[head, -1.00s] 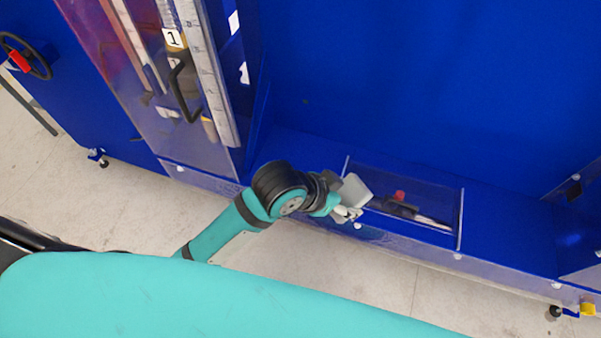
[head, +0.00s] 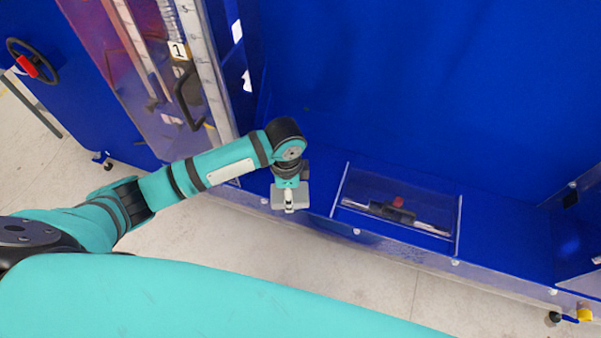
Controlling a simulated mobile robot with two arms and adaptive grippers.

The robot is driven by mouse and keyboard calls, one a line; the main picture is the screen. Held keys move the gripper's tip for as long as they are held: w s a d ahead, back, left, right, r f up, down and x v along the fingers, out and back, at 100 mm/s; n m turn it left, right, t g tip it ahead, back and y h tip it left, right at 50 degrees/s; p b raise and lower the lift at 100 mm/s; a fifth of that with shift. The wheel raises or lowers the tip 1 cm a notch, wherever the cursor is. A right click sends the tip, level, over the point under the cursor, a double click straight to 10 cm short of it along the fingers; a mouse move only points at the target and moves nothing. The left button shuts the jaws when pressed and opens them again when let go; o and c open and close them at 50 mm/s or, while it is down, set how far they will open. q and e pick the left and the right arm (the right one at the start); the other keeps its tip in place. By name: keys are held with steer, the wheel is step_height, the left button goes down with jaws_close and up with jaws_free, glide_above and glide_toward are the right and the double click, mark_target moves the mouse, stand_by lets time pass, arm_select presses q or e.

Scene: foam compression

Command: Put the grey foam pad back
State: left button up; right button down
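The grey foam pad (head: 277,201) is a flat light-grey slab at the front edge of the blue machine's ledge, near the middle of the head view. My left gripper (head: 290,200) is over the pad, with its fingers closed on it. The gripper points down toward the front of the picture. Part of the pad is hidden behind the fingers. My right gripper is not in view.
A clear-walled tray (head: 449,222) on the blue ledge (head: 500,222) holds a dark tool with a red knob (head: 398,202). A clear door with a black handle (head: 188,98) and number 1 label stands at left. A red-handled wheel (head: 33,64) is further left.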

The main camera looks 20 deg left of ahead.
arm_select(q)
steer(key=w, duration=0.8)
steer(key=shift+d+f+p, duration=0.25)
steer(key=shift+f+p, duration=0.1)
steer(key=shift+f, duration=0.2)
step_height(320, 180, down, 2)
steer(key=shift+f+p, duration=0.1)
steer(key=shift+p, duration=0.35)
steer(key=shift+f, duration=0.5)
steer(key=o, duration=1)
step_height(320, 180, up, 12)
steer(key=shift+r+b, duration=0.1)
steer(key=shift+b, duration=0.45)
